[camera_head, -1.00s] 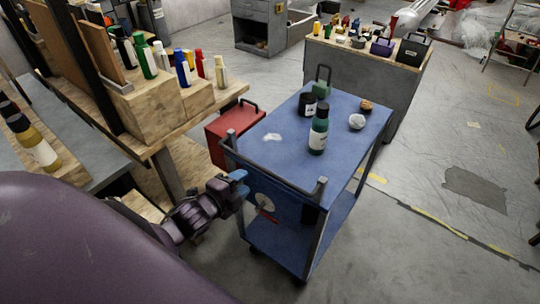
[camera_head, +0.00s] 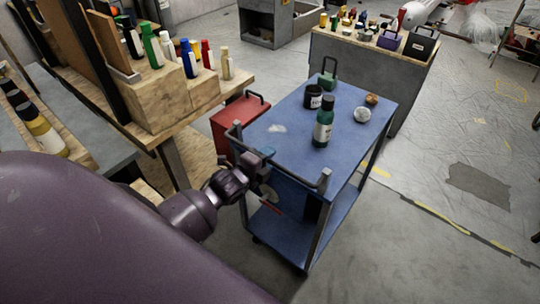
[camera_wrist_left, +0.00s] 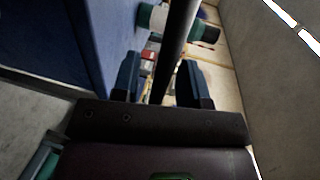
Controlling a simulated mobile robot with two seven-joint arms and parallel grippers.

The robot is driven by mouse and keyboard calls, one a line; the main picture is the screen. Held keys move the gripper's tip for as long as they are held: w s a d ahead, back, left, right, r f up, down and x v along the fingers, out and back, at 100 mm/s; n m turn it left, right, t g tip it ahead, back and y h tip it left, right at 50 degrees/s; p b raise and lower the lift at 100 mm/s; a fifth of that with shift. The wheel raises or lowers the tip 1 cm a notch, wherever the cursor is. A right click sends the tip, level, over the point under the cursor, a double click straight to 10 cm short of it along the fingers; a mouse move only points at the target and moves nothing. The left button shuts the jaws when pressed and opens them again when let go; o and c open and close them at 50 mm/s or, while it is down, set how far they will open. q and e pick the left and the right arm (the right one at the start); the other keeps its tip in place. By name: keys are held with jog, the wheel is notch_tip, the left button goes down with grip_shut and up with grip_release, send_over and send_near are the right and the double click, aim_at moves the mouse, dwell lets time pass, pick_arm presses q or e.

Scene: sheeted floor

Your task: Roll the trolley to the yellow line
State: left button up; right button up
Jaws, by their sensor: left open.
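The blue trolley (camera_head: 295,165) stands upright on the grey floor, with a dark push handle (camera_head: 285,168) along its near end. On its top are a dark green bottle (camera_head: 324,122), a black jar (camera_head: 313,97), a white ball (camera_head: 363,115) and a small brown item (camera_head: 372,99). A broken yellow line (camera_head: 442,217) runs on the floor to the right of the trolley. My left gripper (camera_head: 264,157) is at the handle. In the left wrist view, its open fingers (camera_wrist_left: 160,82) are on either side of a dark bar; contact cannot be told. My right gripper is out of view.
A wooden workbench (camera_head: 185,120) with several bottles stands close on the left. A red toolbox (camera_head: 240,118) is beside the trolley. A grey cabinet (camera_head: 360,75) stands behind it. The floor at right is open, with a dark patch (camera_head: 478,186).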

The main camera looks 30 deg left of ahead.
pick_arm(q)
jog(key=shift+w+f, duration=0.15)
jog(key=shift+w, duration=0.55)
jog(key=shift+c, duration=0.3)
grip_shut()
